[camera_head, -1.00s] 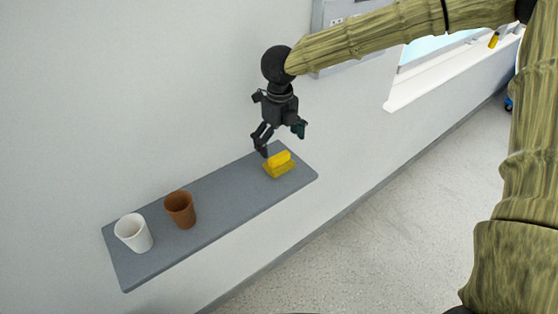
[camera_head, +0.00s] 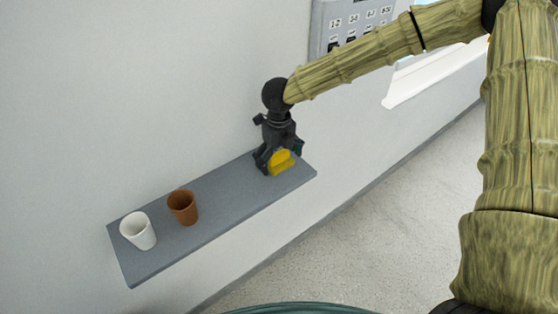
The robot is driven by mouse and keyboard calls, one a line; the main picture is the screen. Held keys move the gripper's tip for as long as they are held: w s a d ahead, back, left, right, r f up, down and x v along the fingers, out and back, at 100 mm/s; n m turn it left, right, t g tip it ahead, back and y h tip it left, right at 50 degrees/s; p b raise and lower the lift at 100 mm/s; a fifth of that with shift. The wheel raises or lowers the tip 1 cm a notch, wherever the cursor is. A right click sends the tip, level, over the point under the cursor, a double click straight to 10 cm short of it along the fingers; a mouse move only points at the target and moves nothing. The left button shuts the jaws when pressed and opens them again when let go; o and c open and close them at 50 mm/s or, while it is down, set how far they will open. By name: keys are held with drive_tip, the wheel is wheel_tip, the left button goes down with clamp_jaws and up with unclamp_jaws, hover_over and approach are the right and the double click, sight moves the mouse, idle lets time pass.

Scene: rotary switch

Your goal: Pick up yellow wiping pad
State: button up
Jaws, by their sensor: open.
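The yellow wiping pad (camera_head: 281,162) lies on the right end of the grey wall shelf (camera_head: 238,194). My gripper (camera_head: 277,161) is black, points down and is open. Its fingers are at the pad's height, one at the pad's left and the other at its upper right. The pad shows between them, and its upper part is partly hidden by the gripper. I cannot tell whether the fingers touch the pad.
A brown cup (camera_head: 183,207) and a white cup (camera_head: 139,231) stand on the shelf's left half. Bare shelf lies between the brown cup and my gripper. A grey panel with switches (camera_head: 350,22) is on the wall above.

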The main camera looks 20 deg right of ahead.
sight(279, 155)
drive_tip(key=c, duration=1.1)
drive_tip(key=shift+r+b, duration=0.55)
drive_tip(key=shift+r, duration=0.35)
drive_tip(key=shift+s+a+r+b, duration=0.1)
drive_tip(key=shift+s+r+b, duration=0.15)
drive_tip(key=shift+r+b, duration=0.4)
drive_tip(key=s+a+b, duration=0.1)
drive_tip(key=s, duration=0.4)
drive_tip(key=s+a+r+b, duration=0.1)
drive_tip(key=s+a, duration=0.1)
drive_tip(key=s, duration=0.2)
drive_tip(key=s+a+r+b, duration=0.1)
drive_tip(key=s+a+b, duration=0.1)
drive_tip(key=s, duration=0.3)
drive_tip(key=shift+s+a, duration=0.15)
drive_tip(key=shift+s, duration=0.15)
